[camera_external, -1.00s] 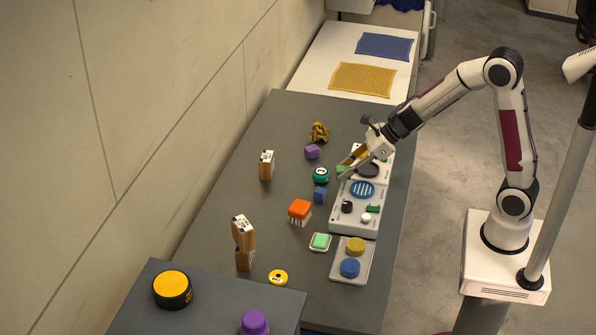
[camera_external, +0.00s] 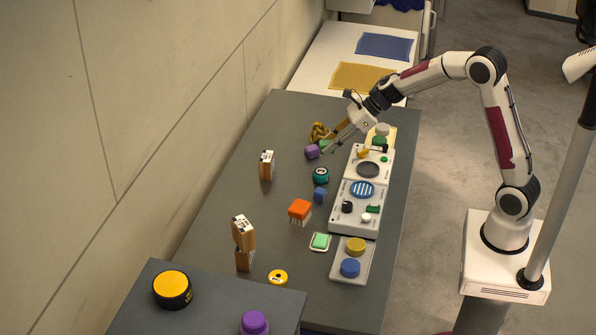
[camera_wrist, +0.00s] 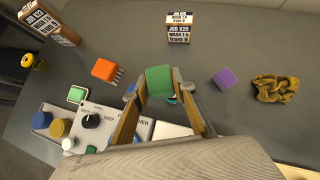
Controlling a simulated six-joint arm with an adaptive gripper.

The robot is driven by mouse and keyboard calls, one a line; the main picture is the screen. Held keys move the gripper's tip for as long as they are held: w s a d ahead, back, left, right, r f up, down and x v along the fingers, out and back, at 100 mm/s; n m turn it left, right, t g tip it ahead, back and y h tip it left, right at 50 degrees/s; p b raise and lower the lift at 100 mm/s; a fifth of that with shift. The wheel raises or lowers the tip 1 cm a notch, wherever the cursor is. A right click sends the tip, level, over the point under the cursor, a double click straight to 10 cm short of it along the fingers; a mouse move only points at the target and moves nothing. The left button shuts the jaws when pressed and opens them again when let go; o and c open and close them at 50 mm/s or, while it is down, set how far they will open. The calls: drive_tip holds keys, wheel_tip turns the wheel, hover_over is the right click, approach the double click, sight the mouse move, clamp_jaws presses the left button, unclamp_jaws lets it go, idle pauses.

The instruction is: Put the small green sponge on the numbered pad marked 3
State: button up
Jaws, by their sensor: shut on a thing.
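My gripper (camera_external: 327,147) is shut on a small green sponge (camera_wrist: 160,79). The sponge sits between the two fingertips in the wrist view and shows as a small green patch (camera_external: 325,143) in the external view. In the external view the gripper is over the far part of the dark table, close to a purple cube (camera_external: 312,152) and a crumpled ochre cloth (camera_external: 319,131). The sponge's height above the table is hard to tell. I cannot make out a pad marked 3 in either view.
A white control panel (camera_external: 344,217) with knobs stands on the right. A teal round item (camera_external: 321,175), blue cube (camera_external: 320,195), orange brush (camera_external: 300,210) and green block in a white dish (camera_external: 320,242) are nearer. Labelled boxes (camera_external: 267,166) stand left. The dark table (camera_external: 225,195) is clear between them.

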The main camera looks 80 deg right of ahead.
drive_tip(key=shift+w+d+r, duration=0.55)
drive_tip(key=shift+w+r, duration=0.05)
drive_tip(key=shift+w, duration=0.25)
hover_over(314, 172)
drive_tip(key=s+d, duration=0.1)
drive_tip(key=s, duration=0.2)
drive_tip(key=shift+d+f, duration=0.15)
drive_tip(key=shift+f, duration=3)
drive_tip(key=shift+f, duration=0.1)
drive_tip(key=shift+f, duration=1.8)
drive_tip(key=shift+f, duration=0.1)
drive_tip(key=o, duration=0.9)
drive_tip(key=shift+c, duration=0.2)
